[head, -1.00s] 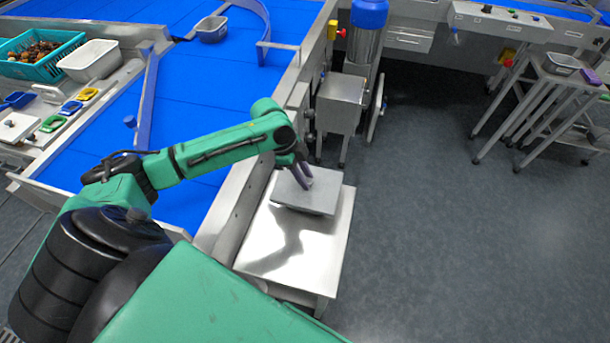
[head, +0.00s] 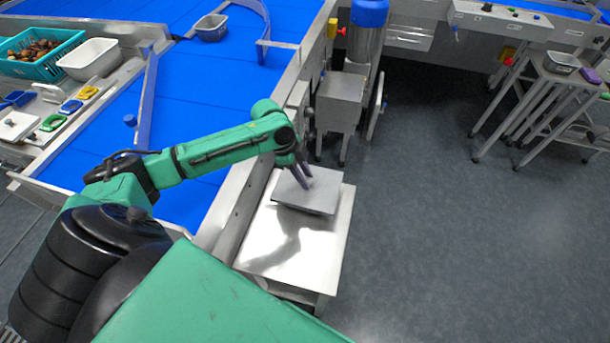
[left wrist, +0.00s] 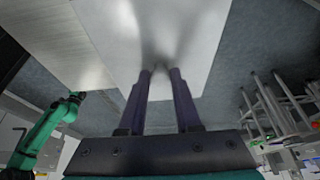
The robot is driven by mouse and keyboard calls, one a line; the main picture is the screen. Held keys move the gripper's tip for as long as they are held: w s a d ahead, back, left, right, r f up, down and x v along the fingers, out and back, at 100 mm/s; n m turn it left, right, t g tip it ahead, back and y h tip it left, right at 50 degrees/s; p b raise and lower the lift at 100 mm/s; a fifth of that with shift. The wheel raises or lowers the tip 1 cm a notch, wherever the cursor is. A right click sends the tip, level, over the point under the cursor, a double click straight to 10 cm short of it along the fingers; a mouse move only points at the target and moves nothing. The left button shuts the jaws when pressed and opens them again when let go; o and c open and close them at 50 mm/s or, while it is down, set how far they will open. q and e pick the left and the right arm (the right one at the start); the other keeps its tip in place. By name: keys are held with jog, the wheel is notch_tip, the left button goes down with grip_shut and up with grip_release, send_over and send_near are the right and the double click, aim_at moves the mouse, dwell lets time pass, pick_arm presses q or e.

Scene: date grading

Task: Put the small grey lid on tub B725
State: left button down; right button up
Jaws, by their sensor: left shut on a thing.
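A flat grey plate, which looks like the small grey lid (head: 312,198), is at the top end of a steel stand beside the blue belt. It fills the upper middle of the left wrist view (left wrist: 190,30). My left gripper (head: 304,178) points down at its top with dark purple fingers. In the left wrist view the fingertips (left wrist: 160,70) meet the plate and are shut on it; the exact grip spot is hard to see. What lies directly under the plate is hidden. No label B725 is legible on any tub. My right gripper is not in view.
The steel stand (head: 290,250) has a clear front half. A grey tub (head: 211,30) sits on the blue belt (head: 200,90). Another grey tub (head: 562,66) is on a trolley at right. A white tub (head: 88,66) and a teal crate (head: 72,45) stand at left.

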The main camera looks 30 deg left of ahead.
pick_arm(q)
jog(key=shift+f, duration=0.45)
jog(key=c, duration=0.5)
grip_release()
jog(key=shift+o, duration=0.2)
jog(key=o, duration=0.3)
jog(key=shift+o, duration=0.2)
notch_tip(320, 180, up, 7)
jog(key=p, duration=0.7)
jog(key=shift+r+p, duration=0.15)
jog(key=shift+p, duration=0.25)
